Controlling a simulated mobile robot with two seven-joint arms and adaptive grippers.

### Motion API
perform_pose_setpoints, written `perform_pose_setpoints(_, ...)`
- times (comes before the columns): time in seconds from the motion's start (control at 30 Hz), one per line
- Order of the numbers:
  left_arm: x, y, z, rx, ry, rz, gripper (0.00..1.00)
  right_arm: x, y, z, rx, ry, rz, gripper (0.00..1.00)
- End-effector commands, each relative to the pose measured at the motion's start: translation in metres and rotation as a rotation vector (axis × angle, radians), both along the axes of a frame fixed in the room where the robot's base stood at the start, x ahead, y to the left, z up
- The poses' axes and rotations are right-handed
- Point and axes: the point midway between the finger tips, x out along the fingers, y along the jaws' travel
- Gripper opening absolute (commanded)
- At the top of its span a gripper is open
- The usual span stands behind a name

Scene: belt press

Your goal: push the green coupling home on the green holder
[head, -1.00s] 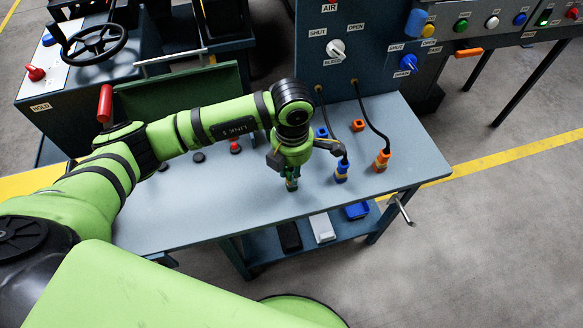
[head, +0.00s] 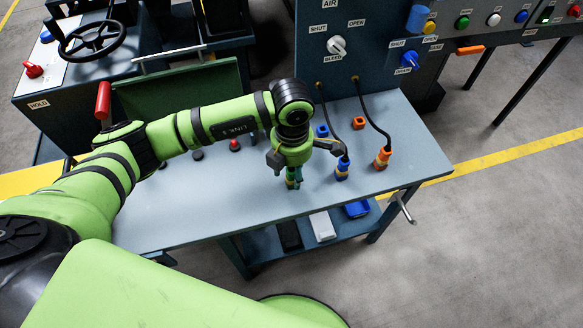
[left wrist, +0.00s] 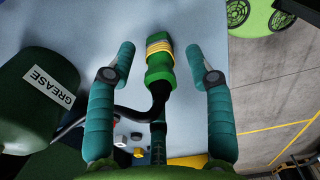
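The green coupling (left wrist: 160,72) has a yellow banded section at its far end and a black hose at its near end. In the head view the coupling (head: 292,178) is upright over the table, partly covered by my left gripper (head: 290,167). In the left wrist view my left gripper (left wrist: 162,62) is open, its teal fingers on either side of the coupling with visible gaps. The green holder is hidden or cannot be told apart from the coupling, so I cannot tell how far the coupling sits on it. My right gripper is not in view.
A blue coupling (head: 343,167) and an orange coupling (head: 382,159) with black hoses stand to the right. A dark green container (left wrist: 40,100) labelled GREASE shows in the wrist view. The table front (head: 220,210) is clear.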

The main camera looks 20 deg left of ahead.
Motion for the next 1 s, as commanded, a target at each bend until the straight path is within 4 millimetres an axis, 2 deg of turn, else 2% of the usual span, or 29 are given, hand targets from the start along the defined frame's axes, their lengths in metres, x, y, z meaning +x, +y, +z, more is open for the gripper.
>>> perform_pose_setpoints(0.27, 0.000, 0.000, 0.002, 0.000, 0.000, 0.000, 0.53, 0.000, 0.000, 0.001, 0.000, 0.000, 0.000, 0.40)
perform_pose_setpoints(1.0, 0.000, 0.000, 0.045, 0.000, 0.000, 0.000, 0.53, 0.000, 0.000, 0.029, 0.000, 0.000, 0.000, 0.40)
